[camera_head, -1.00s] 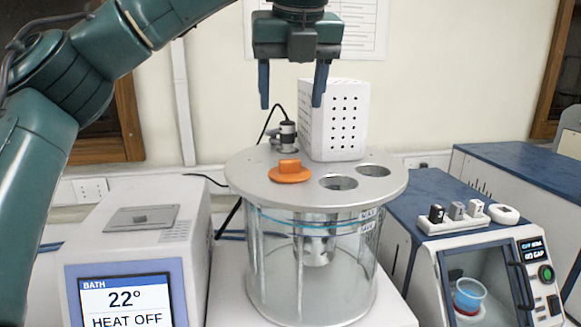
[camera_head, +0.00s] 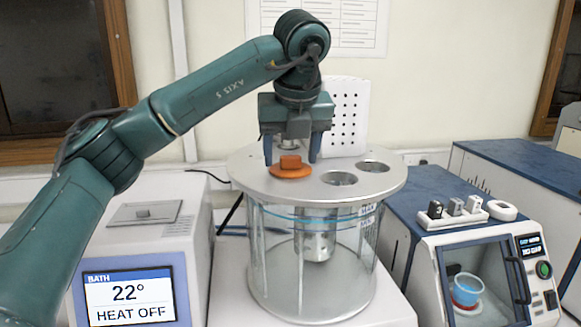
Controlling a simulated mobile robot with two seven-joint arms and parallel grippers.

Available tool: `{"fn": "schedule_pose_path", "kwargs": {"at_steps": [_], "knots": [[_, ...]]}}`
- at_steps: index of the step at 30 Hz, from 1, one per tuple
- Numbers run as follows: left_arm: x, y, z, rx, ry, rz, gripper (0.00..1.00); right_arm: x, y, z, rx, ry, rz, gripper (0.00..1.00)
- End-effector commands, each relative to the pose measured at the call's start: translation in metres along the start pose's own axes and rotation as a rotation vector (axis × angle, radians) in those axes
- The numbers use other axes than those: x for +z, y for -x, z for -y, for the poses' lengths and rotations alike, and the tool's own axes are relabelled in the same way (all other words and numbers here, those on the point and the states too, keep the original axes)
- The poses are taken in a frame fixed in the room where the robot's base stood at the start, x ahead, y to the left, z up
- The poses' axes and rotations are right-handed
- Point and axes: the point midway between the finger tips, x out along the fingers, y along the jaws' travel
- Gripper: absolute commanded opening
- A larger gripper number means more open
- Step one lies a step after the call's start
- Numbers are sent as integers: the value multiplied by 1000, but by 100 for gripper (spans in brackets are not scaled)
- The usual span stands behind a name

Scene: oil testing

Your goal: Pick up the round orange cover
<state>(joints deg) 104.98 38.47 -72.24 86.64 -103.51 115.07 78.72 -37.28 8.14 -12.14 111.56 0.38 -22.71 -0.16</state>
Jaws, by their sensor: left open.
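The round orange cover (camera_head: 291,170) lies on the grey metal lid (camera_head: 258,186) of a clear glass bath, with its raised block handle upward. My left gripper (camera_head: 290,160) points straight down over it. Its fingers are apart, one on each side of the handle, with the tips close to the cover's level. I cannot tell whether they touch it. My right gripper is not in view.
Two open round holes (camera_head: 338,178) are in the lid to the right. A white perforated box (camera_head: 347,115) stands behind the gripper. A bath controller (camera_head: 130,290) is at left, and a blue-topped machine (camera_head: 480,260) at right.

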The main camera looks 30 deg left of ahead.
Motion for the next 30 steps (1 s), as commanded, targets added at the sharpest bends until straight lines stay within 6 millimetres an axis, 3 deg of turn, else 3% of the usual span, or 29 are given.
{"fn": "schedule_pose_path", "kwargs": {"at_steps": [8,25,30], "knots": [[0,-2,0,-1,0,1,59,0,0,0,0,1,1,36],[0,-2,0,0,0,1,13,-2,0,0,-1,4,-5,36],[0,-2,0,-1,0,1,12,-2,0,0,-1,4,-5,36]]}}
